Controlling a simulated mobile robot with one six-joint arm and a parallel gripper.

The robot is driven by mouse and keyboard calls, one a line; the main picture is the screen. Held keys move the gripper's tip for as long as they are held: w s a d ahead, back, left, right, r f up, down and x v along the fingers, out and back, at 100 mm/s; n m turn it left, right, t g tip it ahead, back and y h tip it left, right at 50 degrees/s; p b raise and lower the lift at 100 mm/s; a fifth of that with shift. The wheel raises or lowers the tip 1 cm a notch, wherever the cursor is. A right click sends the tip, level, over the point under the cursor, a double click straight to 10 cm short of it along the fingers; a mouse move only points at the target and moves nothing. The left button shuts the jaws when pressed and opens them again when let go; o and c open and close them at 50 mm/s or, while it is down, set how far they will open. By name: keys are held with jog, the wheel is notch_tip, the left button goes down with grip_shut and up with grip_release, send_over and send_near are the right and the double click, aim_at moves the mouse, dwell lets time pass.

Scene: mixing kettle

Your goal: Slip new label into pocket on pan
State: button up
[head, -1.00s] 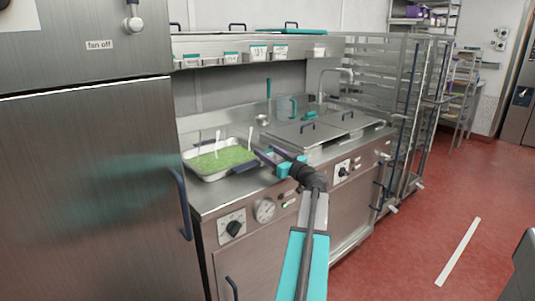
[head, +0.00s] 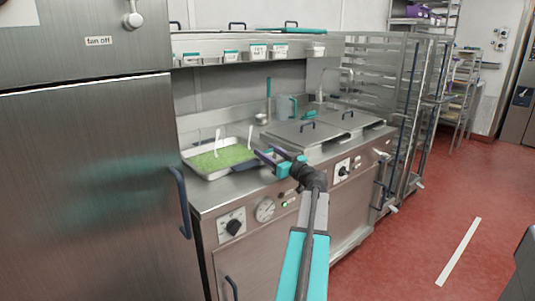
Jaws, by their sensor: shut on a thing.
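A shallow steel pan (head: 196,170) of green food stands on the counter, left of the kettle lids. Thin white upright pieces (head: 217,141) show in it and at its right edge. A dark blue piece (head: 246,167) sits at its front right side; I cannot tell whether it is a label pocket. My gripper (head: 268,156), with dark and teal parts, is at the pan's right front corner. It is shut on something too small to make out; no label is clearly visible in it. Whether it touches the pan cannot be told.
Steel kettle lids (head: 303,132) with blue handles lie right of the gripper. Knobs and a gauge (head: 265,210) line the counter's front. A shelf (head: 235,57) with small labelled tubs hangs above. A tall steel cabinet (head: 85,190) closes off the left. The red floor (head: 420,240) is open at right.

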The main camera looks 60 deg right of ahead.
jog(key=shift+f+b, duration=0.1)
jog(key=shift+b, duration=0.25)
dwell(0.3)
jog(key=o, duration=1.2)
jog(key=shift+o, duration=0.2)
jog(key=shift+s, duration=0.1)
jog(key=shift+b+v, duration=2.2)
jog(key=shift+v, duration=1.05)
jog(key=shift+s+a+f, duration=0.1)
jog(key=shift+s, duration=0.1)
